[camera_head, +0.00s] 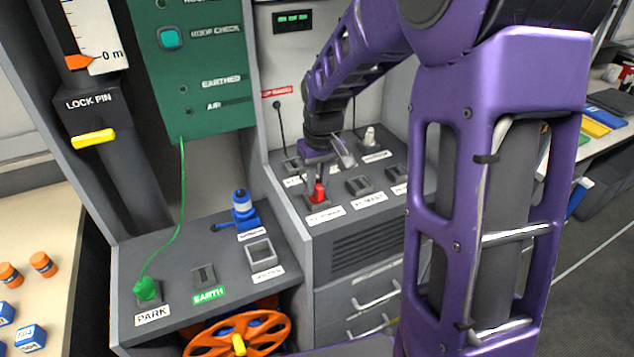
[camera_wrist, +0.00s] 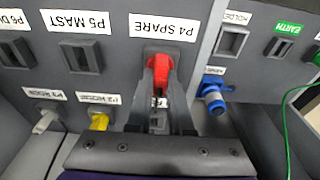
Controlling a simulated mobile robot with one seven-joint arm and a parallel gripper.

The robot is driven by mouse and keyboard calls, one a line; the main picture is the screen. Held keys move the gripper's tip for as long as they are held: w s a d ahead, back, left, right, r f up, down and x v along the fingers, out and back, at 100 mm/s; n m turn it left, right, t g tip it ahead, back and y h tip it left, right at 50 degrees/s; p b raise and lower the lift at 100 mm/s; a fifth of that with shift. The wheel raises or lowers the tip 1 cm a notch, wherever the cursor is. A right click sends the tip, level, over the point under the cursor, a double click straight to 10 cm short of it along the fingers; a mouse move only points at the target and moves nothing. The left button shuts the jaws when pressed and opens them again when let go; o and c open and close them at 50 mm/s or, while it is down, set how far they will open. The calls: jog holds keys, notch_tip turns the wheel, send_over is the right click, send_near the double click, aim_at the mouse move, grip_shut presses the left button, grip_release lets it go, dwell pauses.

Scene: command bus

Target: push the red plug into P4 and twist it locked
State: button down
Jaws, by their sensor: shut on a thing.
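The red plug (camera_head: 319,193) stands at the socket labelled P4 SPARE on the sloped grey panel. In the wrist view the red plug (camera_wrist: 160,68) sits within the dark socket frame, just under the P4 SPARE label (camera_wrist: 163,28). I cannot tell how deep it sits or whether it is twisted. My gripper (camera_wrist: 160,88) is shut on the red plug, its fingers covering the plug's near side. In the head view my gripper (camera_head: 318,172) comes down on the plug from above. The socket's inside is hidden.
Left of P4 in the wrist view is the empty P5 MAST socket (camera_wrist: 83,55). A white plug (camera_wrist: 47,122) and a yellow plug (camera_wrist: 99,121) stand close by. A blue plug (camera_head: 242,210) and green-corded plug (camera_head: 147,290) are on the lower panel. An orange handwheel (camera_head: 270,328) is below.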

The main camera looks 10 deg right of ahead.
jog(key=shift+f+m+b, duration=0.2)
jog(key=shift+m+b, duration=0.15)
jog(key=shift+m, duration=0.35)
jog(key=shift+s+r+m+h, duration=0.1)
jog(key=shift+m+h, duration=0.2)
jog(key=shift+m, duration=1)
jog(key=shift+b, duration=0.3)
jog(key=shift+m, duration=0.4)
jog(key=m, duration=0.3)
jog(key=shift+h+b, duration=0.3)
jog(key=shift+b, duration=0.05)
jog(key=shift+m+g, duration=0.3)
jog(key=shift+m, duration=0.8)
jog(key=c, duration=0.7)
grip_release()
jog(key=shift+c, duration=0.2)
